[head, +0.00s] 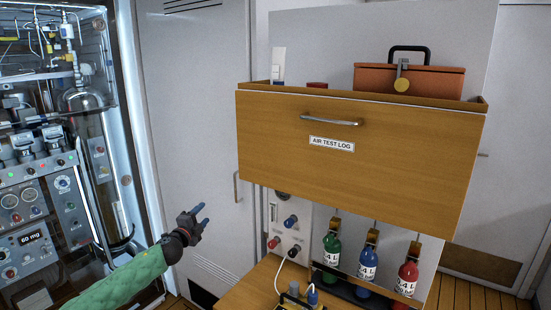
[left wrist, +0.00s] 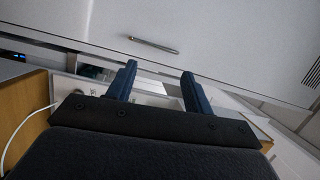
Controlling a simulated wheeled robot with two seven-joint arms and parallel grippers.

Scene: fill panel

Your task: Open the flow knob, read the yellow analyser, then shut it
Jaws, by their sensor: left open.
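A white panel (head: 297,238) under the wooden box carries a blue knob (head: 291,221), a red knob (head: 273,242) and a black knob (head: 294,251). I cannot tell which is the flow knob. A black and yellow device (head: 293,296), possibly the yellow analyser, sits on a wooden surface at the bottom edge, partly cut off; its reading cannot be seen. A white tube runs up from near it. My left gripper (head: 197,222) is open and empty, to the left of the panel and apart from it. Its two blue fingers (left wrist: 160,88) stand apart in the left wrist view. My right gripper is not in view.
A wooden box (head: 400,155) labelled "AIR TEST LOG" juts out above the panel, with an orange case (head: 430,80) inside. Green (head: 331,250), blue (head: 367,263) and red (head: 407,274) bottles stand right of the panel. An equipment rack (head: 40,200) is at left.

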